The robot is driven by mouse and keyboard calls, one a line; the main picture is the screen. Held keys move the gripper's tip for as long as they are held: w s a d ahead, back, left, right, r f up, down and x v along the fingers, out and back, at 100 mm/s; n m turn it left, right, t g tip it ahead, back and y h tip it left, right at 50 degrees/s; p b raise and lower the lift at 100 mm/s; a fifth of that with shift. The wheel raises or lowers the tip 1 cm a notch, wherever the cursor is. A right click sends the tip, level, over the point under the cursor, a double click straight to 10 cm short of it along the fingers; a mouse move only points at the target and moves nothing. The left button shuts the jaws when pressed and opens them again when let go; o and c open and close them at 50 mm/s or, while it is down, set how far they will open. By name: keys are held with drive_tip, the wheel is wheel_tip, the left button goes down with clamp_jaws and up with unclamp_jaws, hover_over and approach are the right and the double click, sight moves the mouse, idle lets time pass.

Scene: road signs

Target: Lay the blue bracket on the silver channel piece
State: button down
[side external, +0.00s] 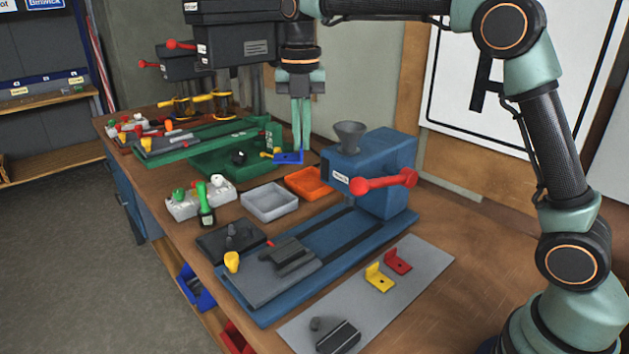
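The blue bracket (287,158) is at the tips of my gripper (301,149), high at the centre of the side view. The two long pale green fingers are close together, and the bracket appears pinched between them, above the bench near the green machine base. No piece is clearly silver. A dark grey grooved block (339,338) lies on the grey mat at the bottom edge and may be the channel piece. Another grey grooved part (288,252) sits on the blue machine's bed, so I cannot tell which is the channel.
A yellow bracket (379,279) and a red bracket (398,262) stand on the grey mat (420,272). The blue machine (372,172) with its red handle rises right of my gripper. A grey tray (269,203) and an orange tray (309,182) lie below it.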

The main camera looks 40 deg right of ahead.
drive_tip(key=n, duration=0.2)
drive_tip(key=w+a+n, duration=0.1)
drive_tip(key=n, duration=0.4)
drive_tip(key=shift+w+a+f, duration=0.25)
drive_tip(key=shift+w+f, duration=0.1)
drive_tip(key=shift+f, duration=0.05)
drive_tip(key=shift+w+a+f+n, duration=0.1)
drive_tip(key=shift+f+n, duration=0.15)
drive_tip(key=shift+n, duration=0.45)
approach(292, 243)
wheel_tip(292, 243, down, 5)
drive_tip(key=shift+f, duration=0.15)
drive_tip(key=shift+f, duration=0.15)
drive_tip(key=c, duration=1.2)
unclamp_jaws()
drive_tip(key=shift+o, duration=0.8)
